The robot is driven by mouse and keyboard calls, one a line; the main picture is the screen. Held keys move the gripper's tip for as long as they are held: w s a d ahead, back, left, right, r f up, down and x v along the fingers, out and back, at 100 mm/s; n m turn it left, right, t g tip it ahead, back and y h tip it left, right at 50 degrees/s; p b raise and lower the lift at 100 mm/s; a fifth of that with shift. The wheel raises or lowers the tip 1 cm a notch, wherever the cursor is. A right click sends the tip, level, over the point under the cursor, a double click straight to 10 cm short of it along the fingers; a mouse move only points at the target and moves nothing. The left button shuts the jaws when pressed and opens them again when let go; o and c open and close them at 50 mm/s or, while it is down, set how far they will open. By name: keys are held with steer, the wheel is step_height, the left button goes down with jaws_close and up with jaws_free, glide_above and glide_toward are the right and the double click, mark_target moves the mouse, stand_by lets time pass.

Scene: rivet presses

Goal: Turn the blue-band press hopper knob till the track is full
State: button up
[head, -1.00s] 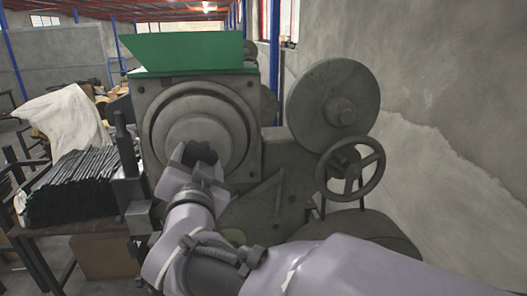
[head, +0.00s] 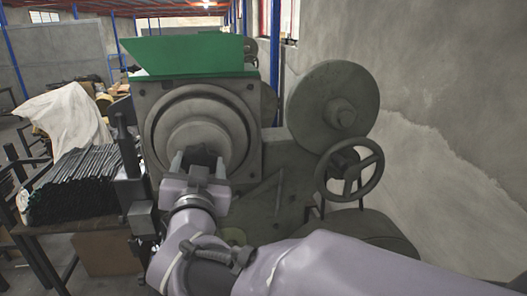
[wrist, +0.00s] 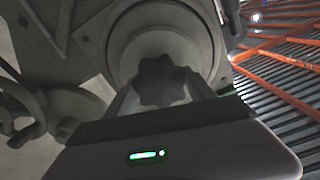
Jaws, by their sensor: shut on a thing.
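A grey-green press with a green hopper (head: 190,54) on top fills the middle of the head view. A large round stepped disc (head: 192,112) is on its front face. A dark lobed knob (head: 205,155) stands out at the disc's lower middle; it also shows in the wrist view (wrist: 160,80). My gripper (head: 199,164) is shut on the knob, one finger on each side. In the wrist view the fingers flank the lobes. I see no blue band on this press. The track and its fill cannot be made out.
A handwheel (head: 349,170) and a big round wheel (head: 333,102) are at the press's right. A stack of dark rods (head: 80,182) lies on a table at the left. A white cloth (head: 66,118) is behind it. A bare wall (head: 450,80) closes the right side.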

steer(key=o, duration=1.4)
steer(key=shift+s, duration=0.1)
steer(key=p+v, duration=0.1)
steer(key=v, duration=1.6)
steer(key=shift+s, duration=0.1)
